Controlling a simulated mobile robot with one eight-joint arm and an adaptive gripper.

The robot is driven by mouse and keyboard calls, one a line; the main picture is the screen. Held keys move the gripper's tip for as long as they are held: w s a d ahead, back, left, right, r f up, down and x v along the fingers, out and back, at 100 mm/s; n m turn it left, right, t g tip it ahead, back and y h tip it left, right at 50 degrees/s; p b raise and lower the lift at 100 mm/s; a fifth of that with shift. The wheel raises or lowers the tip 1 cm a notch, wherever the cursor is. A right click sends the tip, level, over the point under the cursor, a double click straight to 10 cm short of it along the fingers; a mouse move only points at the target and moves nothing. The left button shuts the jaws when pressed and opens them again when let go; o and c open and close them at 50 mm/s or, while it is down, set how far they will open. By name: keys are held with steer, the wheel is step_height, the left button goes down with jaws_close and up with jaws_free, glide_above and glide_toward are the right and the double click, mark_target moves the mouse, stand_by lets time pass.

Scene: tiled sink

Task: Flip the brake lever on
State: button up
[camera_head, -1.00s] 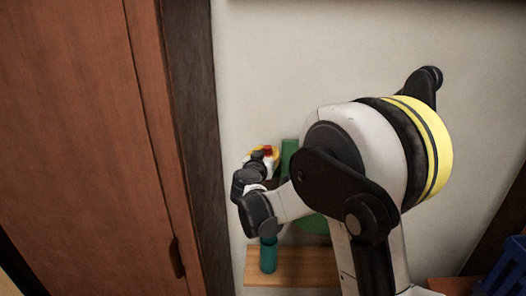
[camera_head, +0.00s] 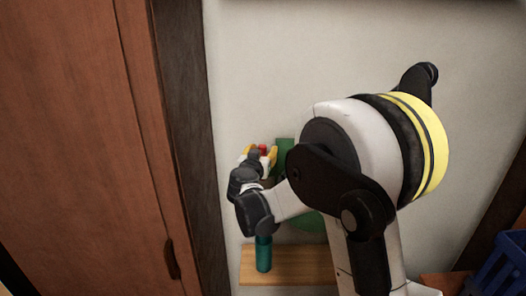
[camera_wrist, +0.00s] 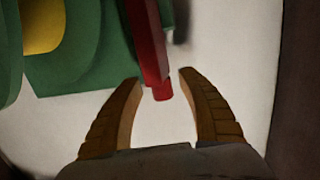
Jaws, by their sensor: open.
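The red lever (camera_wrist: 148,40) hangs down from the top in the wrist view, in front of a green machine body (camera_wrist: 85,60). Its lower end (camera_wrist: 162,90) sits between the tips of my gripper (camera_wrist: 162,82), with light gaps on both sides. The brown-yellow fingers are spread open and hold nothing. In the head view my gripper (camera_head: 262,156) is at the green machine (camera_head: 285,150), with a bit of the red lever (camera_head: 263,149) showing between the yellow fingers. My arm hides most of the machine there.
A teal cylinder (camera_head: 263,254) stands on a wooden board (camera_head: 305,266) below my wrist. A brown wooden door (camera_head: 90,150) and dark frame are close on the left. A pale wall (camera_head: 300,60) is behind. A blue basket (camera_head: 502,262) is at lower right.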

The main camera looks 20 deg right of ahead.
steer(key=v, duration=1.2)
